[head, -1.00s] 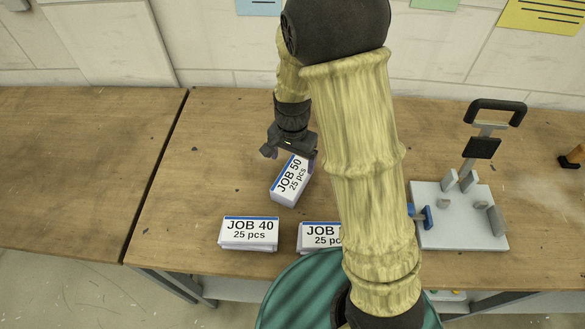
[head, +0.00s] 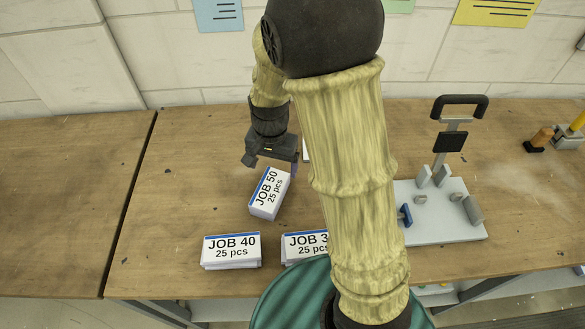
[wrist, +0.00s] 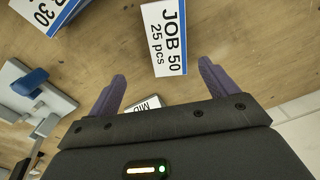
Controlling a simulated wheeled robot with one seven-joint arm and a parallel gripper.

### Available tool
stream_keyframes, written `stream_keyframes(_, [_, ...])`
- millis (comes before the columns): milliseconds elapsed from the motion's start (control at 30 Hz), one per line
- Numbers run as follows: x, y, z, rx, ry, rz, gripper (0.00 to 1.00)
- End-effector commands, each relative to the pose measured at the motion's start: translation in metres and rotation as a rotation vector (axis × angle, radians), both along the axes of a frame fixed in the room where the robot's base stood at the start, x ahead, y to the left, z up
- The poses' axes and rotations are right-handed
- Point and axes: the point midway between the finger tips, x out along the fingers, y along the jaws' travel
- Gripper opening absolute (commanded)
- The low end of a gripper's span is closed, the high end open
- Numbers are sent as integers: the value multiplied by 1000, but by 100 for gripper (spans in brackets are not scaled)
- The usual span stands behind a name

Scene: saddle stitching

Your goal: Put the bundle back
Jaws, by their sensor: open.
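The JOB 50 bundle (head: 269,193), a white stack with a blue stripe, lies turned at an angle on the wooden table. The JOB 40 bundle (head: 231,250) lies nearer the front edge, square to it. The JOB 30 bundle (head: 302,247) lies right of it, partly hidden by my arm. My gripper (head: 272,165) is open and empty, just beyond the far end of the JOB 50 bundle. In the wrist view, the JOB 50 bundle (wrist: 165,38) is ahead of the open fingers (wrist: 161,71), apart from them. The JOB 30 bundle (wrist: 46,12) shows at the upper left.
A white card (wrist: 147,103) with partly hidden lettering lies beneath my gripper. A grey stapling fixture (head: 440,225) with a black handle stands right of my arm. The table (head: 180,180) is clear left of the JOB 50 bundle. A wall rises behind the table.

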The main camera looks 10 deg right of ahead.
Motion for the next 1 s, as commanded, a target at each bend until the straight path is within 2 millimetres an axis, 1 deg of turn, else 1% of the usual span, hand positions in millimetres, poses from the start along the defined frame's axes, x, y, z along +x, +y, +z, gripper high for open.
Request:
stream_keyframes(33, [-8,-10,8,6,-19,34,85])
stream_keyframes(167, [-36,-38,26,2,-83,185,85])
stream_keyframes(200, [-45,-46,32,-5,-107,239,85])
stream_keyframes(300, [-69,-63,41,-32,-157,365,85])
stream_keyframes(433, [-89,-75,47,-65,-193,475,85])
stream_keyframes(567, [-94,-77,48,-76,-202,512,85])
stream_keyframes(1000, [-93,-77,48,-75,-201,510,85])
